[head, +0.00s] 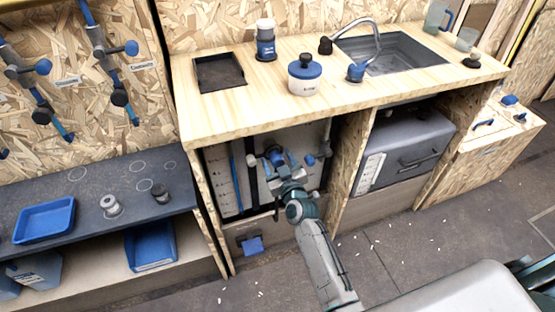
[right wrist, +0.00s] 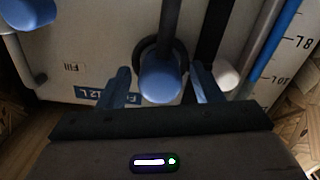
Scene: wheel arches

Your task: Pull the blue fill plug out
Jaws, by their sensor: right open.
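The white water tank (head: 300,135) stands in the left bay under the counter. My right gripper (head: 276,161) reaches into this bay at the tank's front. In the right wrist view its open fingers (right wrist: 163,88) stand on either side of a rounded blue plug (right wrist: 160,79), with gaps on both sides. The plug has a dark ring behind it, and a "Fill" label is close by on the tank. I take it for the fill plug. In the head view the gripper largely covers it. My left gripper is out of view.
A second blue fitting (right wrist: 28,12) is on the tank beside the plug, and a blue level strip (head: 237,184) runs along its other side. The counter (head: 225,110) overhangs the bay, with wooden partitions at both sides. A grey box (head: 410,145) fills the neighbouring bay.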

